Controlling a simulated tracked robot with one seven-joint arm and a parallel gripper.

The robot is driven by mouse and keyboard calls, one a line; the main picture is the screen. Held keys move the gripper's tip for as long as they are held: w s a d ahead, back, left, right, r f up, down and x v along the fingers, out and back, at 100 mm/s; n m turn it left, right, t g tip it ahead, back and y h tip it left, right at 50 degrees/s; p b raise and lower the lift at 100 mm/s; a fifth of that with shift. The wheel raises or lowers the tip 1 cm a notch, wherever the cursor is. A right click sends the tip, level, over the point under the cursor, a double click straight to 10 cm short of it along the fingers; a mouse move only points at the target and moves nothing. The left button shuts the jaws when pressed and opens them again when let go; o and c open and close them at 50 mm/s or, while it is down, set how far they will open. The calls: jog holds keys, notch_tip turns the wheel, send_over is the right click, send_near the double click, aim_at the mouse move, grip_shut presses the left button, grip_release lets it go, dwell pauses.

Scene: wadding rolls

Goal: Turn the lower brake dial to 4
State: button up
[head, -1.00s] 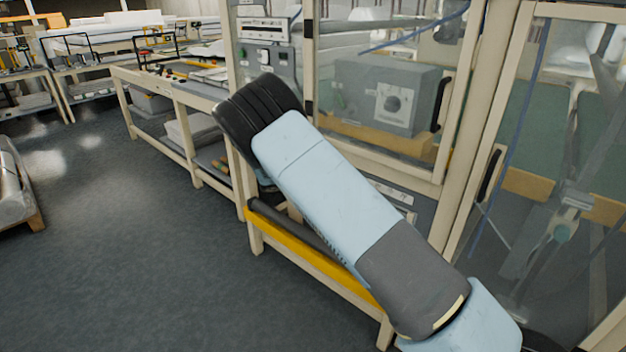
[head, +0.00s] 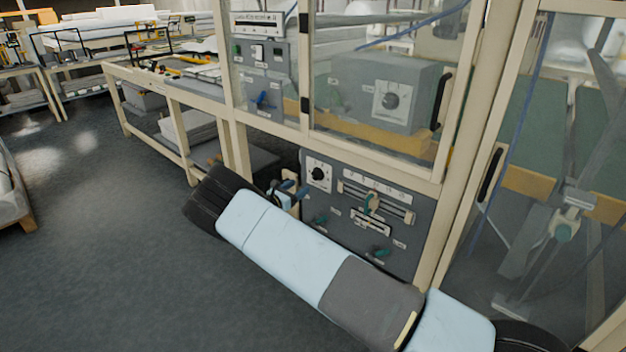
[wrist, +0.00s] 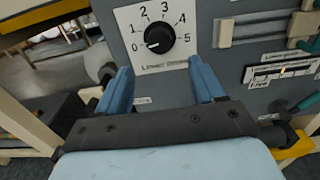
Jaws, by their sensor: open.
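The lower brake dial (wrist: 159,40) is a black knob on a white plate numbered 0 to 5, with a small label beneath it. Its white mark appears to point left, near 0. In the head view the dial (head: 318,174) is at the upper left of the grey lower panel. My gripper (wrist: 161,76) has its two blue fingers apart and empty. The fingers point toward the panel, just below the knob in the wrist view and apart from it. In the head view my gripper (head: 290,190) is left of and slightly below the dial.
Right of the dial are sliders (head: 375,202) and green-handled controls (head: 379,252) on the same panel. Another dial (head: 390,96) sits on a grey box behind glass above. A cream frame post (head: 240,150) stands left of the panel.

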aim_at(314, 177)
jog(key=x, duration=0.9)
jog(key=shift+w+d, duration=0.1)
jog(key=shift+w, duration=0.05)
jog(key=shift+c, duration=0.2)
jog(key=c, duration=1)
